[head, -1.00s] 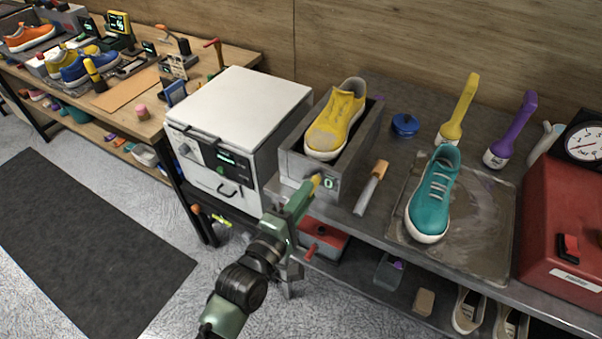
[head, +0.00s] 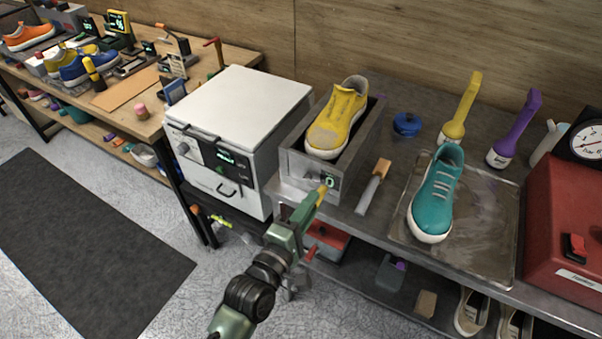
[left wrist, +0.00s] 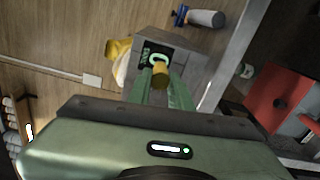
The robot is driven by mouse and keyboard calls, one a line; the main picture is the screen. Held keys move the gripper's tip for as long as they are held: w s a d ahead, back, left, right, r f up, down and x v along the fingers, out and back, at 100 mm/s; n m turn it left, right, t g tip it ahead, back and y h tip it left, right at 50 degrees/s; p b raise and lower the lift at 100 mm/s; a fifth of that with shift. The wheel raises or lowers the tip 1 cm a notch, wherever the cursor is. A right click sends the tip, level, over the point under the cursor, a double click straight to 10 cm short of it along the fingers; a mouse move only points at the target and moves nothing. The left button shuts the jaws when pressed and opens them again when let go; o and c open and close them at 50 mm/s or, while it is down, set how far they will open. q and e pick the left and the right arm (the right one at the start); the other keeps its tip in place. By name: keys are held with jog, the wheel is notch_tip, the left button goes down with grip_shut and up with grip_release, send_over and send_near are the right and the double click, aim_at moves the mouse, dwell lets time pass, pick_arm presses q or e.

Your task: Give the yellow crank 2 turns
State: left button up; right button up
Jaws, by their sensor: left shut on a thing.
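The yellow crank (head: 322,191) is on the front of a grey open box (head: 296,166); only its handle shows clearly. The box holds a yellow sneaker (head: 338,122), and a small display (head: 331,182) on its front appears to read 0. My left gripper (head: 313,204) reaches up to the box front and is shut on the crank handle. In the left wrist view, the yellow handle (left wrist: 160,72) sits between the two green fingers, in front of the grey box (left wrist: 190,55). My right gripper is not in view.
A white cabinet (head: 245,100) stands close left of the box. A brush with a wooden handle (head: 374,186) lies to its right, beside a teal sneaker (head: 435,200) on a tray (head: 490,240). A red machine (head: 565,220) stands at the far right. A shelf below holds a red box (head: 328,240).

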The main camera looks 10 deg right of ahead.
pick_arm(q)
jog(key=shift+d+f, duration=0.1)
jog(key=shift+s+d+f+b, duration=0.1)
jog(key=shift+s+f+b, duration=0.05)
jog(key=shift+f+b, duration=0.55)
jog(key=shift+w+a+f+b, duration=0.15)
jog(key=shift+f+b, duration=0.1)
jog(key=shift+f, duration=0.2)
jog(key=shift+w+a+f+b, duration=0.1)
jog(key=shift+a+f+b, duration=0.1)
jog(key=shift+f, duration=0.2)
jog(key=shift+w+a+f+b, duration=0.45)
jog(key=shift+a+f+b, duration=0.05)
jog(key=shift+b, duration=0.05)
